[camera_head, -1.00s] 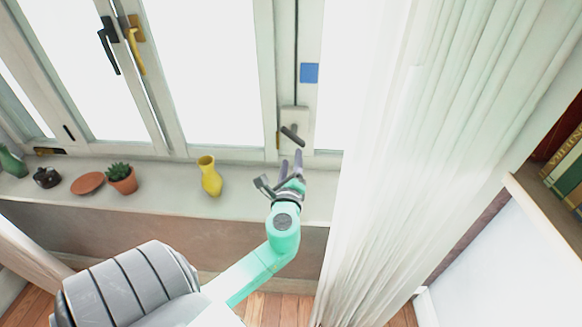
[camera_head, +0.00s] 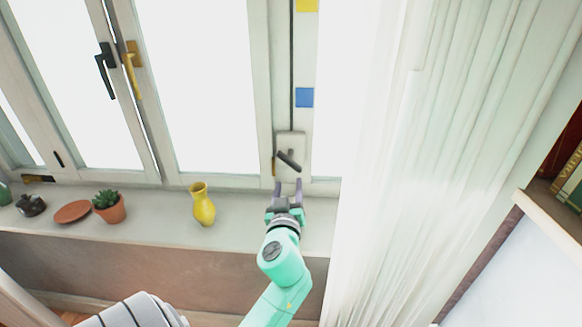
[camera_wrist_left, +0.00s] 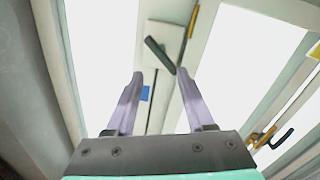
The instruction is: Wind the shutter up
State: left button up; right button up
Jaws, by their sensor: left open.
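The shutter winder is a pale plate (camera_head: 291,146) on the window post, with a dark crank handle (camera_head: 289,161) tilted across it. A thin dark line runs up the post above the plate. In the left wrist view the crank handle (camera_wrist_left: 160,55) lies beyond the fingertips, near the middle. My left gripper (camera_head: 288,184) is open and empty, just below the crank and pointing at it; its two fingers also show in the left wrist view (camera_wrist_left: 160,75). It appears apart from the crank. My right gripper is not in view.
A yellow vase (camera_head: 202,206), a potted succulent (camera_head: 109,206), a terracotta dish (camera_head: 73,212) and a dark small pot (camera_head: 31,205) stand on the sill to the left. A white curtain (camera_head: 420,180) hangs close on the right. Blue (camera_head: 304,97) and yellow squares mark the post.

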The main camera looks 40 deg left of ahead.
aim_at(290, 163)
pick_arm(q)
jog(key=w+a+n, duration=0.1)
jog(key=n, duration=0.1)
jog(key=w+a+n+p, duration=0.1)
jog(key=n, duration=0.1)
jog(key=w+a+n, duration=0.1)
jog(key=w+n, duration=0.1)
jog(key=shift+a+r+n+p, duration=0.1)
jog(key=shift+r+n+p, duration=0.25)
jog(key=shift+n+p, duration=0.05)
jog(key=x, duration=0.3)
jog(key=p+x, duration=0.1)
jog(key=x, duration=0.5)
jog(key=shift+w+a+f+p, duration=0.15)
jog(key=shift+a+f+p, duration=0.05)
jog(key=shift+f+p, duration=0.15)
grip_shut()
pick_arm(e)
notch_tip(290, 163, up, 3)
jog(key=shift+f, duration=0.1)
